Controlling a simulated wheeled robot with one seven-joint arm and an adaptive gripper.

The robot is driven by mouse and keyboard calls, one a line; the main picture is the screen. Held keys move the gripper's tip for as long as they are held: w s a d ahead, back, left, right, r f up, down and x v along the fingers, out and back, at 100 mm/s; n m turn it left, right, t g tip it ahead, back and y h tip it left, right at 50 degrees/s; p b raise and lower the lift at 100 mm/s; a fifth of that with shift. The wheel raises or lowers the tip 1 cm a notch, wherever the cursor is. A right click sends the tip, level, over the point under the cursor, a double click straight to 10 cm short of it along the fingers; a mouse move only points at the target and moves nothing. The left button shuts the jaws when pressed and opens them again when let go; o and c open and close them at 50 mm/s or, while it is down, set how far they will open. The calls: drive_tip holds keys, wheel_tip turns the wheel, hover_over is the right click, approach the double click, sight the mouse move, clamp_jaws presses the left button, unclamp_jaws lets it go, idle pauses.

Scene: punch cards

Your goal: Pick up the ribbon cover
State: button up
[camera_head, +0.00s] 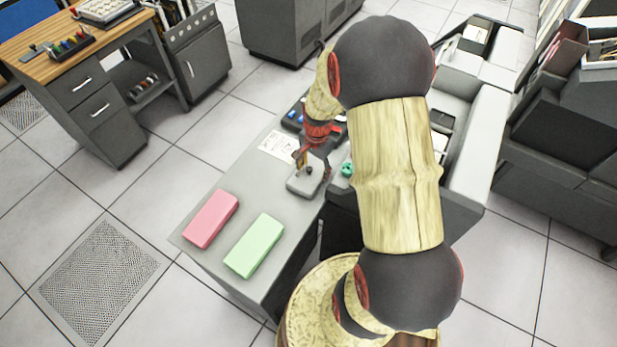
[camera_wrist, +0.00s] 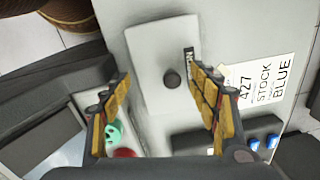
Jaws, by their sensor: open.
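The ribbon cover (camera_wrist: 150,50) is a light grey rounded plate with a dark round knob (camera_wrist: 172,79) and a small black label, partly readable, at its edge. In the head view the cover (camera_head: 299,187) lies on the grey desk surface, below my gripper (camera_head: 312,168). In the wrist view my gripper (camera_wrist: 161,76) is open, with one yellow-padded finger on each side of the knob, the right finger nearer to it. Nothing is held between the fingers. I cannot tell how high the fingertips are above the cover.
A white card reading "427 STOCK BLUE" (camera_wrist: 265,82) lies beside the cover. A green round part (camera_wrist: 114,134) and blue buttons (camera_wrist: 272,141) are close by. A pink block (camera_head: 211,219) and a green block (camera_head: 254,245) lie at the desk's near end, with bare surface around them.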

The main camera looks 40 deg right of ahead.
drive_tip(key=shift+w+f, duration=0.1)
drive_tip(key=shift+f, duration=0.6)
drive_tip(key=shift+r, duration=0.1)
drive_tip(key=shift+c, duration=0.7)
drive_tip(key=c, duration=1)
